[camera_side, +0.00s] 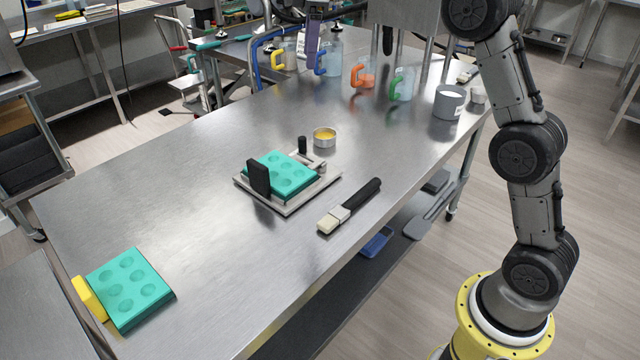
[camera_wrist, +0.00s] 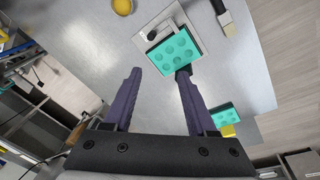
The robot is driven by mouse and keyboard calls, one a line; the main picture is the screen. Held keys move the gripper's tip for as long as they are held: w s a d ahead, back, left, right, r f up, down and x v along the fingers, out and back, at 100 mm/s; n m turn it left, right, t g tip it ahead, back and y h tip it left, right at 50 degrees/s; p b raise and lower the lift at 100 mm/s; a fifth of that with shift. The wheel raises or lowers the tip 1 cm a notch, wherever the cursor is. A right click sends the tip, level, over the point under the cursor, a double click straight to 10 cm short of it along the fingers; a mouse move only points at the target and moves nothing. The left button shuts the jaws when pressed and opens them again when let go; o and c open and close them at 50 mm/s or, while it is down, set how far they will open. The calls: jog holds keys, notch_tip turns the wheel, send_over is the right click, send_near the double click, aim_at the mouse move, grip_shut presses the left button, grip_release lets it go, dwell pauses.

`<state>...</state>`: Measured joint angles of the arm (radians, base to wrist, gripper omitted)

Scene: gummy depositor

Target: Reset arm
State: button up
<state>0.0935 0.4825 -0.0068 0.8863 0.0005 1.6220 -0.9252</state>
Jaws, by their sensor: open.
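My gripper (camera_wrist: 158,76) shows in the wrist view as two purple fingers, spread wide and empty. It looks down on the table from above, apart from the objects. In the side view my arm rises at the right and leaves the top of the picture. A teal mold (camera_side: 285,172) with round cavities sits on a metal fixture (camera_side: 287,209) with black handles mid-table. The mold also shows beyond the fingertips in the wrist view (camera_wrist: 173,53). The right fingertip overlaps the fixture's black handle in that picture.
A second teal mold (camera_side: 129,288) with a yellow tab (camera_side: 88,298) lies at the near left. A brush (camera_side: 349,206) lies by the right edge. A yellow-filled cup (camera_side: 324,137) stands behind the fixture. Several jugs and a grey pot (camera_side: 448,102) stand at the back. The table's left is clear.

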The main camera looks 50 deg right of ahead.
jog(key=s+a+r+m+t, duration=0.1)
jog(key=s+a+r, duration=0.1)
jog(key=s, duration=0.9)
jog(key=s+a+r+m+t, duration=0.2)
jog(key=s, duration=1)
jog(key=s+f+m, duration=0.6)
jog(key=s+f, duration=0.5)
jog(key=f, duration=0.4)
jog(key=shift+a+f+m+t, duration=0.2)
jog(key=shift+a+m+t, duration=0.1)
jog(key=shift+a+t, duration=0.1)
